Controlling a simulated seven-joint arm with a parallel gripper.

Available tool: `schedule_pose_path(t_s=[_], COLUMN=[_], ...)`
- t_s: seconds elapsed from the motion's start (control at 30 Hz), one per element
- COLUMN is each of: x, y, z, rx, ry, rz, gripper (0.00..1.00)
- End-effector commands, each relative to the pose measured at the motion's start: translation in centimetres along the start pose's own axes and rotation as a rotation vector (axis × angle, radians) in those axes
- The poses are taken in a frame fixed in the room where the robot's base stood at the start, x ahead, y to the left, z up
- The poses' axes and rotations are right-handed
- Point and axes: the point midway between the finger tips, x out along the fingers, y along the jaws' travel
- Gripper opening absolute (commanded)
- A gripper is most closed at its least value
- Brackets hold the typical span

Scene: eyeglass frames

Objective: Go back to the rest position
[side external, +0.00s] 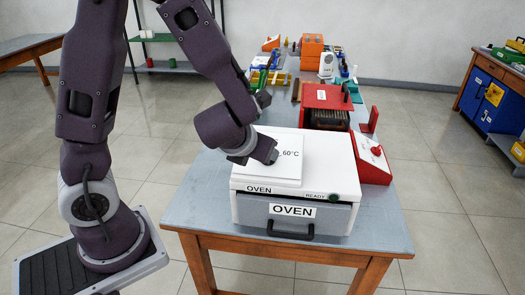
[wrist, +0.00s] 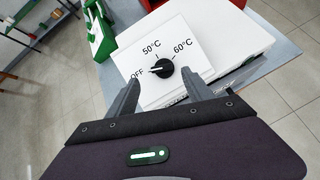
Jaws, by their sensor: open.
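The white oven (side external: 296,178) stands at the near end of the table, and its grey front drawer (side external: 318,221) looks shut. Its tilted dial panel carries OFF, 50°C and 60°C marks. In the wrist view the black knob (wrist: 162,68) has its pointer at OFF. My gripper (side external: 264,153) is over the dial panel and hides the knob in the side view. In the wrist view my gripper (wrist: 160,76) is open, one finger to each side of the knob. I cannot tell whether the fingers touch the panel.
A red machine (side external: 327,108) and a red control box with a knob (side external: 372,160) stand behind and right of the oven. Several tools and an orange cabinet (side external: 312,46) fill the table's far end. A blue cabinet (side external: 490,95) is at far right.

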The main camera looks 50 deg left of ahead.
Motion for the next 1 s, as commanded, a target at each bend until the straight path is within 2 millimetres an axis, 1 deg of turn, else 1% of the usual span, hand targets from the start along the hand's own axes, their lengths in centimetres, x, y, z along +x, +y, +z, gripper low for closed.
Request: schedule_pose_path(t_s=[0.03,0.1,0.33,0.37,0.43,0.47,0.5,0.53,0.57,0.6,0.63,0.67,0.7,0.77,0.8,0.9,1.0], x=[-0.6,-1.0,-1.0,-1.1,-2.0,-2.8,-4.3,-5.6,-7.2,-9.2,-10.7,-12.1,-13.8,-16.2,-17.6,-20.1,-21.3], y=[0.0,0.0,0.0,0.2,1.7,3.0,5.1,6.7,8.2,9.5,10.0,10.2,9.8,8.7,7.7,6.0,5.2], z=[0.0,0.0,-0.1,0.0,0.3,0.4,0.4,0.0,-0.6,-1.8,-2.8,-3.7,-4.7,-5.7,-6.0,-5.9,-5.7], rx=[-0.002,0.000,0.000,-0.010,-0.124,-0.230,-0.428,-0.612,-0.820,-1.109,-1.325,-1.535,-1.799,-2.142,-2.329,-2.633,-2.749], ry=[-0.002,0.001,0.002,0.002,0.000,-0.001,0.001,0.004,0.012,0.032,0.054,0.085,0.138,0.241,0.319,0.494,0.584], rz=[-0.001,0.000,0.000,0.004,0.045,0.081,0.139,0.186,0.230,0.281,0.311,0.335,0.358,0.379,0.387,0.401,0.412], gripper=[0.60,0.60,0.60,0.60,0.60,0.60,0.60,0.60,0.60,0.60,0.60,0.60,0.60,0.60,0.60,0.60,0.60])
